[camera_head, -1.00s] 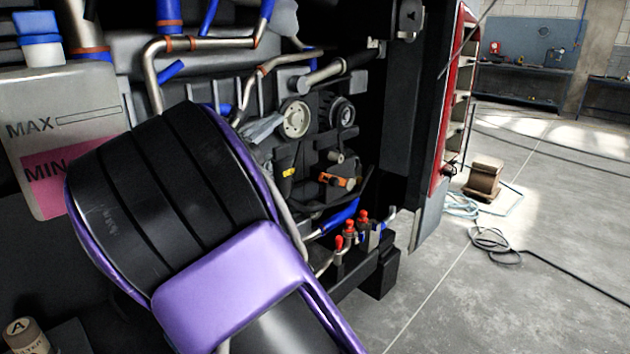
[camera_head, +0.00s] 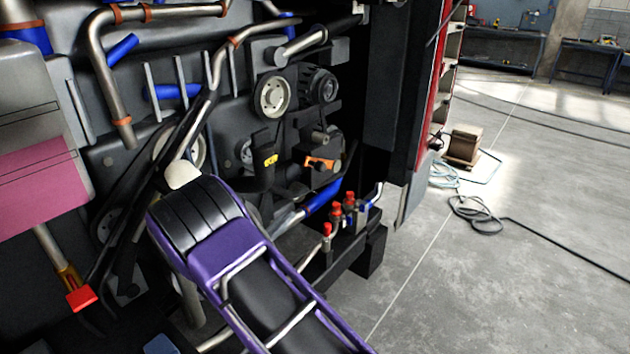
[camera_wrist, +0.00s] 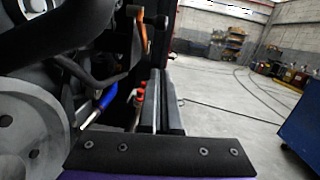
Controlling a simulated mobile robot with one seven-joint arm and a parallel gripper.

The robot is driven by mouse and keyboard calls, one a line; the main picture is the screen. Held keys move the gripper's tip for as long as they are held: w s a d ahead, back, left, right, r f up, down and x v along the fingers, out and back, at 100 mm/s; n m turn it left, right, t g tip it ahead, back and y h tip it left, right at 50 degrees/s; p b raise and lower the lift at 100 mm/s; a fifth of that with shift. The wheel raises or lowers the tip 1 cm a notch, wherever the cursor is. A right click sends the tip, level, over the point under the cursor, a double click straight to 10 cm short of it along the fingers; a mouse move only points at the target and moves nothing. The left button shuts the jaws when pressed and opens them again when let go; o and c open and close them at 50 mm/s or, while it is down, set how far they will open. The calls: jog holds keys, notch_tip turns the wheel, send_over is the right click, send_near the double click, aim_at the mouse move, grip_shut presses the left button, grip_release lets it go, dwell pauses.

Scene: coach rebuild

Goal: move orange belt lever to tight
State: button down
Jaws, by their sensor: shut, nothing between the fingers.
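The orange belt lever (camera_head: 320,163) is small and sits on the dark engine block, right of the black part with a yellow mark. In the wrist view an orange piece (camera_wrist: 142,32), likely the same lever, stands near the top centre. My gripper (camera_wrist: 160,156) shows in the wrist view as a black bolted plate along the bottom edge. It is shut and empty, apart from the orange piece. In the head view my purple and black arm reaches in from the bottom, left of and below the lever, and its fingers cannot be made out.
A grey pulley (camera_head: 272,96) sits above and left of the lever; a large pulley (camera_wrist: 30,130) fills the wrist view's lower left. Red-capped valves (camera_head: 336,214) and a blue hose (camera_head: 322,197) lie below the lever.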

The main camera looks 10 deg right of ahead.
jog(key=shift+w+d, duration=0.1)
jog(key=r+x, duration=0.3)
jog(key=x, duration=0.9)
jog(key=shift+w, duration=0.15)
jog(key=shift+r+p, duration=0.15)
jog(key=shift+p, duration=0.15)
